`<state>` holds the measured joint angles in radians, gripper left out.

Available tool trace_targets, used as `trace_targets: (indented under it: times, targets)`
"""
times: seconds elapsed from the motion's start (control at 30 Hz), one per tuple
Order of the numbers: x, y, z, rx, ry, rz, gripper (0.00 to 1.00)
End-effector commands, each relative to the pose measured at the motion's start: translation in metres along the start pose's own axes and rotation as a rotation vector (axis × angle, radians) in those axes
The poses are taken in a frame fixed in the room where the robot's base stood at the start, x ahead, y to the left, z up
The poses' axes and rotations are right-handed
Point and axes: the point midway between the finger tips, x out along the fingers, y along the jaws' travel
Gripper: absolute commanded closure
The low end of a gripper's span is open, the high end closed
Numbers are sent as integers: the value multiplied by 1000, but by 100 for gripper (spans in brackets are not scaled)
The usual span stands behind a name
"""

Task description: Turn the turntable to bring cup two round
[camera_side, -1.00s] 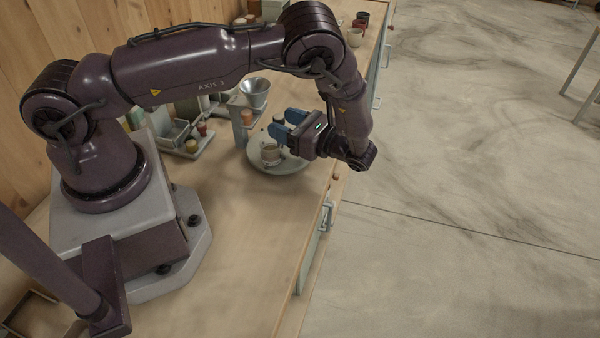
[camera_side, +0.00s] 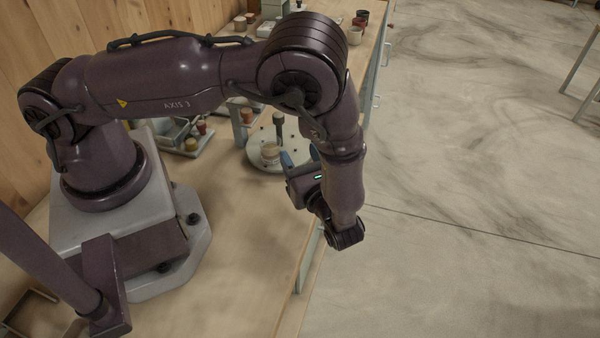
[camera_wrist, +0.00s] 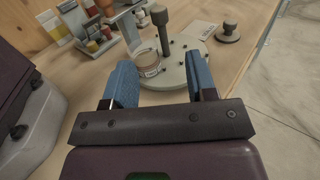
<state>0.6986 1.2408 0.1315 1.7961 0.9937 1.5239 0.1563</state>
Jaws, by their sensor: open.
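The turntable (camera_side: 254,160) is a pale round disc on the bench, with dark pegs or dots on its top; it also shows in the wrist view (camera_wrist: 176,75). A dark upright post with a knob (camera_wrist: 162,30) rises from it. My gripper (camera_wrist: 160,82) has two blue fingers, open and empty, at the disc's near edge. In the side view my gripper (camera_side: 300,157) is partly hidden by my arm.
A dark round knobbed weight (camera_wrist: 228,32) and a white card (camera_wrist: 196,30) lie beyond the disc. A rack of small jars (camera_wrist: 98,38) stands left of it. Cups (camera_side: 355,35) stand at the bench's far end. Bare bench lies in front.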

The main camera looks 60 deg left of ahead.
Motion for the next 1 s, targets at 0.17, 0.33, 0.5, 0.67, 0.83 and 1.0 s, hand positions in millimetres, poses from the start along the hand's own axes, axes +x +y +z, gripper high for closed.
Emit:
trace_targets:
  times: [0.17,0.33,0.5,0.67,0.83,1.0]
  targets:
    - [-24,4,-4,22,27,26,48]
    - [-27,12,-10,51,127,122,48]
    - [-28,15,-11,53,163,157,48]
    - [-28,15,-12,53,165,159,48]
    - [-34,13,-9,46,167,138,76]
    - [-39,-2,29,-156,202,68,100]
